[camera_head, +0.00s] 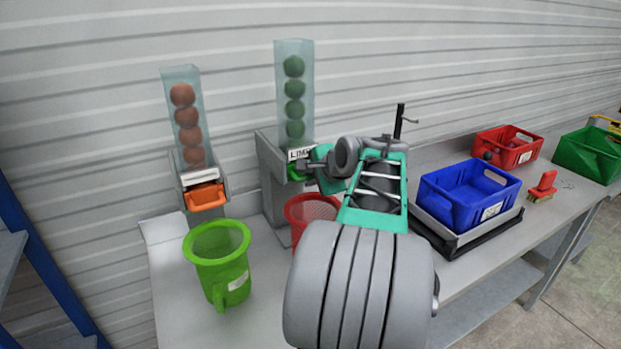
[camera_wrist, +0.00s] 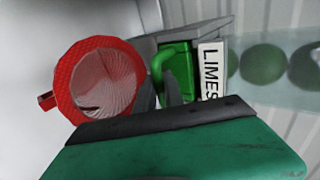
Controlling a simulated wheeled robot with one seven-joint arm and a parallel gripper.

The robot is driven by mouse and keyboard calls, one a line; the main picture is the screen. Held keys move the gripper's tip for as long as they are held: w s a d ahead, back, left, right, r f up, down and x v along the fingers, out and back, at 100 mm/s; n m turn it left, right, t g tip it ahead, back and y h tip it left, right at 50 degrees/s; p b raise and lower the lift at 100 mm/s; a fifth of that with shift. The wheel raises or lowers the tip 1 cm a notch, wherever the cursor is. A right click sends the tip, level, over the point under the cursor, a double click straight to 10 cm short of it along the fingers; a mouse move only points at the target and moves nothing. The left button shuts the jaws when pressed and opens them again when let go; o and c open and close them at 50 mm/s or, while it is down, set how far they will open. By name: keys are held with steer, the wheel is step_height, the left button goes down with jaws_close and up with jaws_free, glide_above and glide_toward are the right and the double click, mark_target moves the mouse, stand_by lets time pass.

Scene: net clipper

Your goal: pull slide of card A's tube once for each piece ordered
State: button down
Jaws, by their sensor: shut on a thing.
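The lime tube (camera_head: 294,85) is clear, holds several green limes and stands on a grey dispenser labelled LIMES (camera_wrist: 210,72). Its green slide (camera_head: 293,173) sits at the foot; in the wrist view its looped handle (camera_wrist: 160,62) shows. My gripper (camera_head: 304,168) is at the slide, and in the wrist view its grey fingers (camera_wrist: 165,92) are closed on the handle. The left tube (camera_head: 187,120) holds several orange-brown balls above an orange slide (camera_head: 205,197). No order card can be made out.
A blue crate (camera_head: 468,196) on a dark-edged tray, a red crate (camera_head: 507,148), a green crate (camera_head: 588,153) and a red-handled brush (camera_head: 543,186) are to the right. A dark post (camera_head: 399,120) rises behind my gripper.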

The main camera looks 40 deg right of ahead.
steer(key=s+a, duration=0.3)
steer(key=s, duration=0.7)
steer(key=shift+r, duration=0.25)
stand_by(0.4)
steer(key=shift+w, duration=0.1)
stand_by(0.5)
steer(key=shift+w+d+r+p, duration=0.1)
steer(key=shift+w+d+p, duration=0.4)
steer(key=shift+w, duration=1.15)
steer(key=shift+w+d+p, duration=0.45)
steer(key=shift+w+d, duration=0.15)
steer(key=shift+w, duration=1)
steer(key=shift+w+d+r+p, duration=0.1)
steer(key=shift+w+d+p, duration=0.4)
steer(key=shift+w, duration=1.15)
steer(key=c, duration=1.6)
jaws_free()
steer(key=shift+s+f, duration=0.1)
steer(key=shift+s, duration=0.1)
steer(key=shift+o, duration=1)
steer(key=shift+f, duration=0.15)
steer(key=shift+a, duration=0.1)
